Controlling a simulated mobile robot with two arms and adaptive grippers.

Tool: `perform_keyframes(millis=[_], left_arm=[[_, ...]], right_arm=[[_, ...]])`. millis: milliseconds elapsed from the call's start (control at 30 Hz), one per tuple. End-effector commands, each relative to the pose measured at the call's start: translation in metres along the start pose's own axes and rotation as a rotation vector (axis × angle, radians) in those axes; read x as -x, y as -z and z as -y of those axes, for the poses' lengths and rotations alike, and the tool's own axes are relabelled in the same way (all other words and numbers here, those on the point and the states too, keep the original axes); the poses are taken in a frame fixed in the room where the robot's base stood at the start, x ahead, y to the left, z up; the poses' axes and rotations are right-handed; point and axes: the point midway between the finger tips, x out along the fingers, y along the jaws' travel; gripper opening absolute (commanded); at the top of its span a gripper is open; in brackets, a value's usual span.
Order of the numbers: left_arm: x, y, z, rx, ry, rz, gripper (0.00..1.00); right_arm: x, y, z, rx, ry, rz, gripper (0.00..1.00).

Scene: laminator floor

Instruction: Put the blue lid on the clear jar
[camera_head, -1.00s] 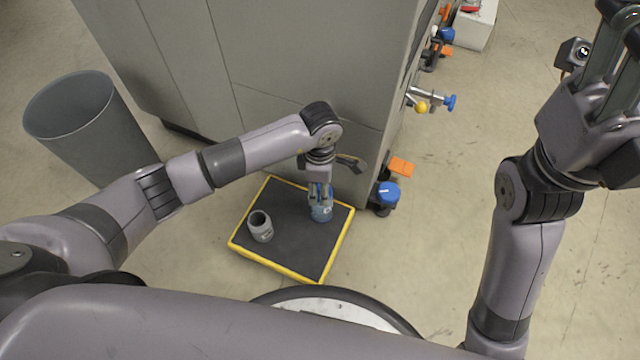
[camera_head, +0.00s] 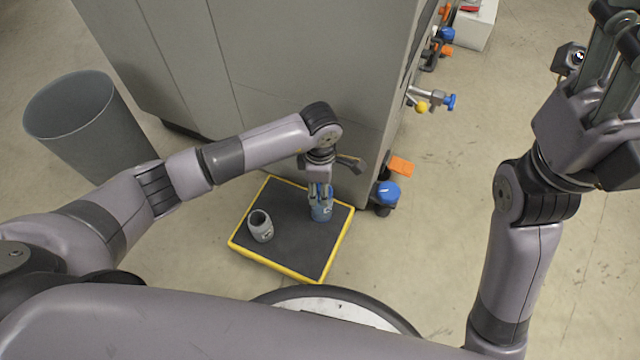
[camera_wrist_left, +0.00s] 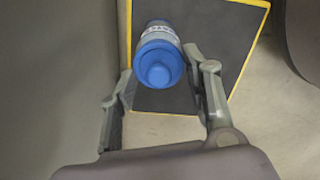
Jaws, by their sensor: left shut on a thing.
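The blue lid (camera_wrist_left: 160,68), round with a raised knob, shows in the left wrist view between the fingers of my left gripper (camera_wrist_left: 160,70). My left gripper also shows in the head view (camera_head: 320,190), pointing down, shut on the lid. Just past the lid is the jar (camera_wrist_left: 155,30), with a white label band with lettering. In the head view the jar (camera_head: 321,214) stands on the dark mat under the gripper. Lid and jar look lined up; whether the lid is fully seated I cannot tell. My right gripper (camera_head: 615,60) is raised at the top right, partly cut off.
The black mat (camera_head: 285,235) has a yellow border. A grey open cup (camera_head: 261,227) stands on its left part. A grey machine cabinet (camera_head: 300,70) rises behind the mat, with blue and orange knobs (camera_head: 388,192) on its side. A grey bin (camera_head: 85,125) stands left.

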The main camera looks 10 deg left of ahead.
Motion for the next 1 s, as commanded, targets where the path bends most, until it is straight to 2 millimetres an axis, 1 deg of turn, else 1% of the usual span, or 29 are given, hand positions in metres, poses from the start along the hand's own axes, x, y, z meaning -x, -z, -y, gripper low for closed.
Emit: perform_keyframes(millis=[833,867,1000], left_arm=[[-0.0017,-0.0002,-0.0004,0.001,0.0,0.0,0.26],[-0.0017,-0.0002,-0.0003,0.001,0.0,0.0,0.45],[-0.0018,-0.0003,-0.0002,0.0,0.0,0.0,0.54]], right_arm=[[-0.0015,0.0011,0.0002,0.001,0.003,-0.007,0.62],[-0.0015,0.001,0.0002,0.001,0.003,-0.007,0.62],[-0.001,0.0007,0.0002,0.0,0.002,-0.005,0.62]])
